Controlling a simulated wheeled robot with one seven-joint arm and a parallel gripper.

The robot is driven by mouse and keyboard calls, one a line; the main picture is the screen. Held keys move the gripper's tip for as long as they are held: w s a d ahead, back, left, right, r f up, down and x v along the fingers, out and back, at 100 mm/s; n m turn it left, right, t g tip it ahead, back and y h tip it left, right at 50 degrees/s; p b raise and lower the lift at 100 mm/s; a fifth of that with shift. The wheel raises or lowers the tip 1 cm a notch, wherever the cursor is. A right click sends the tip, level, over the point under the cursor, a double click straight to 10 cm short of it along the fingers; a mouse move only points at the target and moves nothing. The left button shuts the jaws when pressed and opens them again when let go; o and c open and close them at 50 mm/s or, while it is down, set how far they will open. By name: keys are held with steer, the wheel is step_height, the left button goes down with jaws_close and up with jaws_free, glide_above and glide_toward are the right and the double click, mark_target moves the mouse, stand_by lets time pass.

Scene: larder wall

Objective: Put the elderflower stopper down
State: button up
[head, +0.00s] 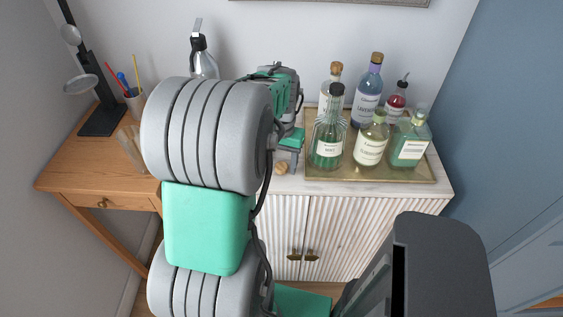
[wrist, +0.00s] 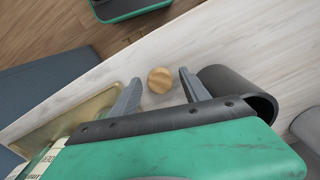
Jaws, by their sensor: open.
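A small round wooden stopper (head: 281,168) rests on the pale top of the ribbed cabinet, left of the brass tray. In the wrist view the stopper (wrist: 159,80) lies on the pale surface, between and a little beyond the two fingers, touching neither as far as I can see. My gripper (head: 290,148) is low over the cabinet top beside it. The wrist view shows the gripper (wrist: 159,76) open and empty. A pale yellow bottle (head: 370,145), its label too small to read surely, stands upright at the tray's front.
The brass tray (head: 418,172) holds several bottles, including a green one (head: 409,140), a clear one with a dark cap (head: 328,148) and a blue-violet one (head: 367,92). A wooden desk (head: 75,160) stands left.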

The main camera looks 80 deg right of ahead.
mark_target(282, 166)
step_height(282, 166, up, 12)
steer(key=w+a+n+h, duration=0.1)
steer(key=w+a+n, duration=0.3)
steer(key=w+a, duration=0.45)
steer(key=w+a+n, duration=0.3)
steer(key=w+a, duration=0.2)
steer(key=w, duration=0.6)
steer(key=w+a+f+n+t, duration=0.1)
steer(key=a+n, duration=0.4)
steer(key=a, duration=0.9)
steer(key=w+a+f+n+t+y, duration=0.1)
steer(key=w+a+f+n, duration=0.3)
steer(key=a, duration=0.9)
steer(key=w+n+t, duration=0.1)
steer(key=n, duration=0.1)
steer(key=shift+a+n, duration=0.3)
steer(key=shift+a, duration=0.1)
